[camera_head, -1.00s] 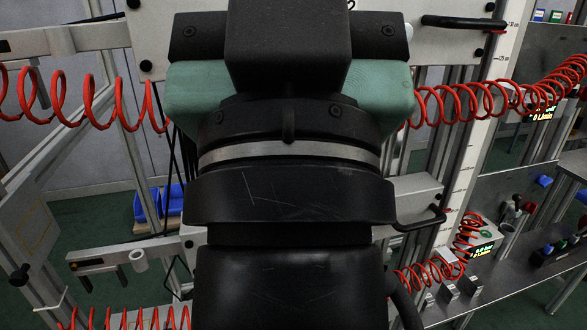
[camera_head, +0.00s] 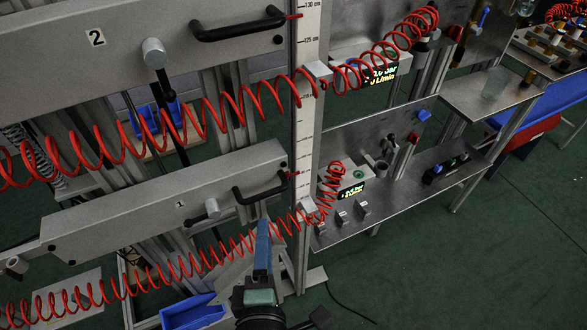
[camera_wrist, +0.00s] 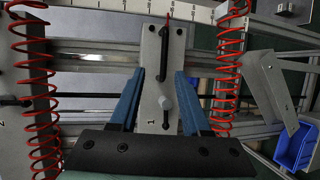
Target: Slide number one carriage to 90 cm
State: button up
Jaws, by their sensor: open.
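The number one carriage (camera_head: 150,212) is a grey horizontal beam at lower left in the head view. It bears a "1", a light clamp knob (camera_head: 212,207) and a black bar handle (camera_head: 260,190). A red pointer (camera_head: 293,174) at its right end meets the vertical scale (camera_head: 303,150); the number there is too small to read. My gripper (camera_head: 263,224) is open and empty, its blue fingers just below the handle. In the wrist view the carriage (camera_wrist: 150,75) lies between the two fingers (camera_wrist: 159,72), with the handle (camera_wrist: 161,52) ahead; contact cannot be told.
The number two carriage (camera_head: 130,45) with its own handle (camera_head: 238,25) is above. Red coiled hoses (camera_head: 170,270) cross in front of both carriages. A steel bench (camera_head: 400,195) with a lit display (camera_head: 351,191) stands right of the scale. Blue bins (camera_head: 195,312) are low down.

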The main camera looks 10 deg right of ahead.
aim_at(266, 192)
jog(key=w+f, duration=0.1)
jog(key=w, duration=0.3)
jog(key=w+f+p, duration=0.1)
jog(key=w, duration=0.3)
jog(key=w+d+f, duration=0.1)
jog(key=w, duration=0.3)
jog(key=shift+w+p, duration=0.1)
jog(key=shift+p, duration=0.2)
grip_shut()
jog(key=shift+f, duration=0.1)
dwell(1.0)
